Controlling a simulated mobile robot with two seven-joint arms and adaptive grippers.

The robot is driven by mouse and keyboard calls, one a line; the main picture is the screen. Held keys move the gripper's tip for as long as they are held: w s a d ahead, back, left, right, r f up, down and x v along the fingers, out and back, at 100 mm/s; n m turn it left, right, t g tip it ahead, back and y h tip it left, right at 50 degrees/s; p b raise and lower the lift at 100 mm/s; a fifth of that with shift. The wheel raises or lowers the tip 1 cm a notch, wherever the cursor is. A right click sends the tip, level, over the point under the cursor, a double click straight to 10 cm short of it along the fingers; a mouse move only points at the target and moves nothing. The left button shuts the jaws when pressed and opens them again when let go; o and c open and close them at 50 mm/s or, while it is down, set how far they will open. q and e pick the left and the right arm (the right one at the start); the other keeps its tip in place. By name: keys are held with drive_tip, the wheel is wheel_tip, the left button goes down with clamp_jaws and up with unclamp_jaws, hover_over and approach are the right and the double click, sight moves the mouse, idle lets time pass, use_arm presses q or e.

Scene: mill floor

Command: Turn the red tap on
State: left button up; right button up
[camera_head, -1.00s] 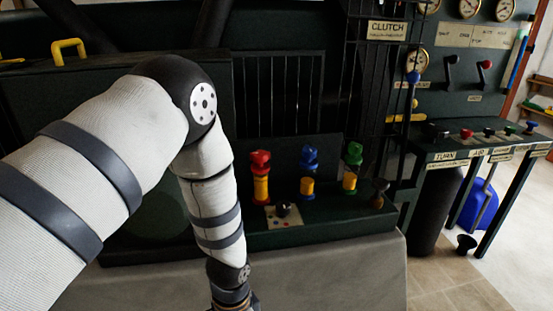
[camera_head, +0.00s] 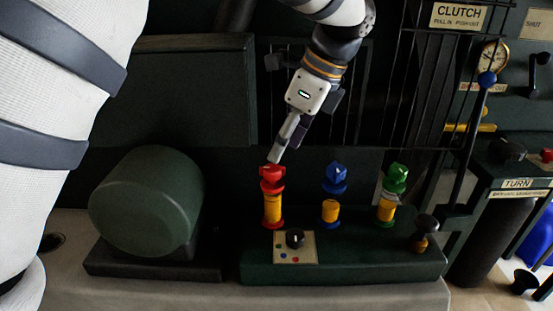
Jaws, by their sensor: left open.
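The red tap (camera_head: 272,176) stands upright at the left of a row of three on a dark green base (camera_head: 345,262). It has a red handle on top of a yellow body with a red foot. My left gripper (camera_head: 283,152) is just above the red tap, pointing down and slightly left, with its fingertips close over the handle. It is open and holds nothing. Whether a fingertip touches the handle I cannot tell. My right gripper is not in view.
A blue tap (camera_head: 335,180) and a green tap (camera_head: 396,180) stand to the right. A small selector knob (camera_head: 295,238) sits in front of the red tap. Vertical bars (camera_head: 425,85) rise behind.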

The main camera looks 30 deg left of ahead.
sight(273, 168)
use_arm(q)
drive_tip(key=x, duration=0.5)
drive_tip(key=shift+a+f, duration=0.15)
drive_tip(key=shift+f, duration=0.25)
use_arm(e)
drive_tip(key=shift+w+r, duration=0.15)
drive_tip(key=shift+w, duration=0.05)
use_arm(q)
drive_tip(key=c, duration=1.1)
